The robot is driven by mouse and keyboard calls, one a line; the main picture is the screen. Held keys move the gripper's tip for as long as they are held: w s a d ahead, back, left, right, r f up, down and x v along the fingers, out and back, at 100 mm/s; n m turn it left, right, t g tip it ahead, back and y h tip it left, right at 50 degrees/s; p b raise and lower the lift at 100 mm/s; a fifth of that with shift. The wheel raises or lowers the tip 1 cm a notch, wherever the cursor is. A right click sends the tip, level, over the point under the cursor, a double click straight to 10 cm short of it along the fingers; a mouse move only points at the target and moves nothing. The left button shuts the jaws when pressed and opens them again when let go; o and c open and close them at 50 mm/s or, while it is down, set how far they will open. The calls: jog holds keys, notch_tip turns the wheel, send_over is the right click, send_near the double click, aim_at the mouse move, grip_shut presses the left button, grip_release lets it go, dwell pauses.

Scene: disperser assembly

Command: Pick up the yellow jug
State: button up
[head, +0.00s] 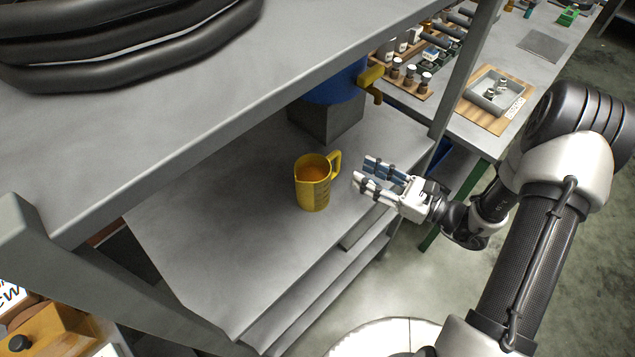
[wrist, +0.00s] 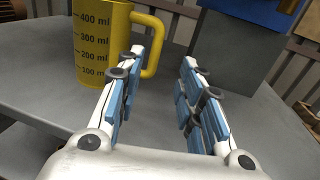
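The yellow jug (head: 312,186) stands upright on the grey shelf, with its handle on the right, toward my gripper. An orange-brown content shows inside it. In the wrist view the jug (wrist: 98,45) is at the upper left, with dark ml markings and its handle to the right. My gripper (head: 366,173) is to the right of the jug in the head view, a short gap from the handle. In the wrist view my gripper (wrist: 155,75) is open with nothing between its blue-padded fingers. The left finger overlaps the lower part of the handle in that view.
A blue container (head: 335,88) with a yellow tap (head: 371,78) stands on a grey block (head: 327,122) behind the jug. An upper shelf (head: 150,140) overhangs at left. A metal post (head: 462,75) rises behind my gripper. The shelf (head: 220,240) in front of the jug is clear.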

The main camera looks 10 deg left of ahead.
aim_at(337, 171)
jog(key=x, duration=0.3)
jog(key=shift+a, duration=0.1)
jog(key=x, duration=0.1)
jog(key=b+x, duration=0.1)
jog(key=x, duration=0.3)
jog(key=shift+s+a+b, duration=0.25)
jog(key=shift+a+b, duration=0.05)
jog(key=shift+c, duration=0.3)
grip_shut()
jog(key=shift+r, duration=0.1)
